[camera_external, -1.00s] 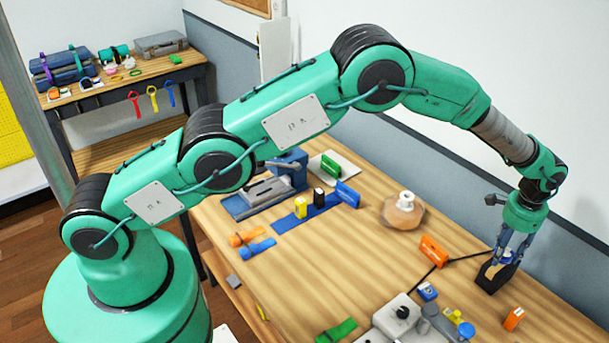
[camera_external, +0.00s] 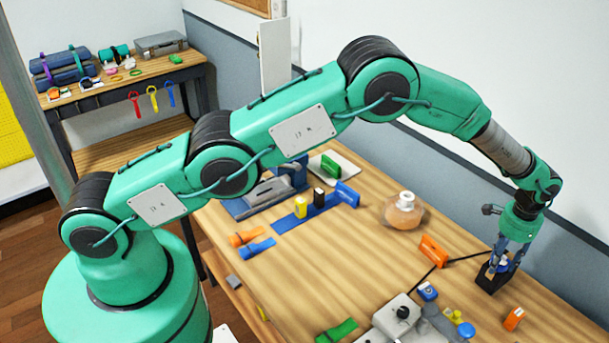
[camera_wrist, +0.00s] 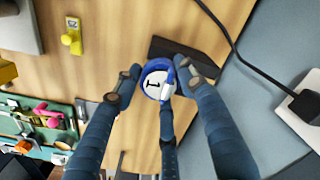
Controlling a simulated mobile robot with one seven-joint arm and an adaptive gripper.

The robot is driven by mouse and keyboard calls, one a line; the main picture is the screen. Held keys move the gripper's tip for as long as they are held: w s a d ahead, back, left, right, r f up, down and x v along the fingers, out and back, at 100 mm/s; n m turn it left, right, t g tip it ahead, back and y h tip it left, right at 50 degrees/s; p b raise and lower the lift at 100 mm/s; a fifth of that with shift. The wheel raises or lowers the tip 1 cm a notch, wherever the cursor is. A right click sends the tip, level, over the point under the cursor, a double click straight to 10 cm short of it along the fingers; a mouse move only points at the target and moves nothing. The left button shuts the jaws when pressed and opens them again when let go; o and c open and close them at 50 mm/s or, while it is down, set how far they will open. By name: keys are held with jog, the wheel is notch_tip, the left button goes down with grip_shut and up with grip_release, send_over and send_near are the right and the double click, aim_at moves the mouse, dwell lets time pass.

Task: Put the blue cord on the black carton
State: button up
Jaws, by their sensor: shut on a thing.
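My gripper (camera_external: 502,262) points down at the right side of the bench, over a small black carton (camera_external: 491,284). In the wrist view, my gripper (camera_wrist: 160,76) is shut on the blue cord (camera_wrist: 147,69), a blue ring around a white disc marked 1. The cord also shows as a bit of blue between the fingers in the external view (camera_external: 504,265). The carton (camera_wrist: 182,48) shows as a dark shape just beyond the cord in the wrist view. The cord is at the carton's top; I cannot tell whether they touch.
An orange block (camera_external: 433,250) lies left of the carton beside a black cable (camera_external: 465,258). A round jar (camera_external: 404,210) stands farther back.

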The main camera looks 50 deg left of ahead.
jog(key=shift+f, duration=0.15)
jog(key=o, duration=1.2)
jog(key=shift+c, duration=0.2)
notch_tip(320, 180, up, 12)
jog(key=shift+r+b, duration=0.2)
jog(key=shift+b, duration=0.15)
